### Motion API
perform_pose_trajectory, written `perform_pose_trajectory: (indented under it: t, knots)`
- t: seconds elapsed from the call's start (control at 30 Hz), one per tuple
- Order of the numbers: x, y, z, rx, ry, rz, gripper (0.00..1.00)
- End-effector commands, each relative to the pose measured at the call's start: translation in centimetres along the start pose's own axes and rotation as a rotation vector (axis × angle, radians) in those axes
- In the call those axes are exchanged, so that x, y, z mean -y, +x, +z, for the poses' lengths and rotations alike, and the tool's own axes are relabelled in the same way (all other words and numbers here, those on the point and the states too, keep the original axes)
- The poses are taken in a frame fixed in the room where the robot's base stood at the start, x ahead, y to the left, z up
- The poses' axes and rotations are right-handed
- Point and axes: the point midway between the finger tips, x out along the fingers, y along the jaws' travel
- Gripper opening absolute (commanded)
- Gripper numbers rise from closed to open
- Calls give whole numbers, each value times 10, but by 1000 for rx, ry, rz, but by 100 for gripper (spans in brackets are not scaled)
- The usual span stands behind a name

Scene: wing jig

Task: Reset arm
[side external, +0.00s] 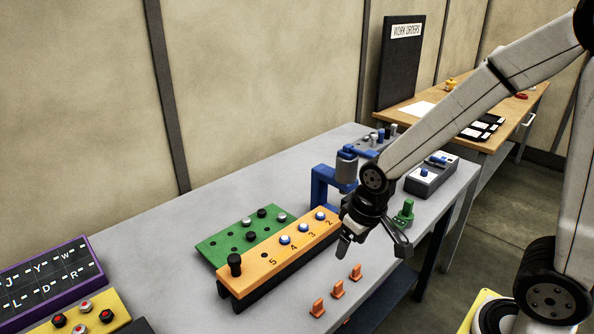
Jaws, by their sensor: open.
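My gripper (373,246) is open and points down at the front right of the orange block. I see nothing between its fingers. The long orange block (284,257) lies on the grey table, with numbers along its top. Blue-and-white pegs sit by some of its numbers, and a black knob (235,263) stands upright at its left end. The hole by number 5 looks empty. The block's right end is partly hidden by my gripper and wrist.
Several small orange clips (337,288) stand in a row in front of the block. A green board (233,237) lies behind it. A blue press frame (323,182), a green fixture (405,212) and a grey box (432,178) stand near my wrist. Yellow and purple panels (42,268) sit at lower left.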

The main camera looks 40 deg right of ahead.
Motion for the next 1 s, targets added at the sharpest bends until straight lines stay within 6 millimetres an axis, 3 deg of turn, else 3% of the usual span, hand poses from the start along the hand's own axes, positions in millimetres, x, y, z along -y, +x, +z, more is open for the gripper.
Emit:
perform_pose_trajectory:
  t: [0.1, 0.27, 1.0]
  knots:
    - [-9, 0, 19, -14, -23, 5, 79]
    - [-13, 1, 30, -24, -41, 7, 79]
    - [-13, 1, 31, -24, -43, 7, 79]
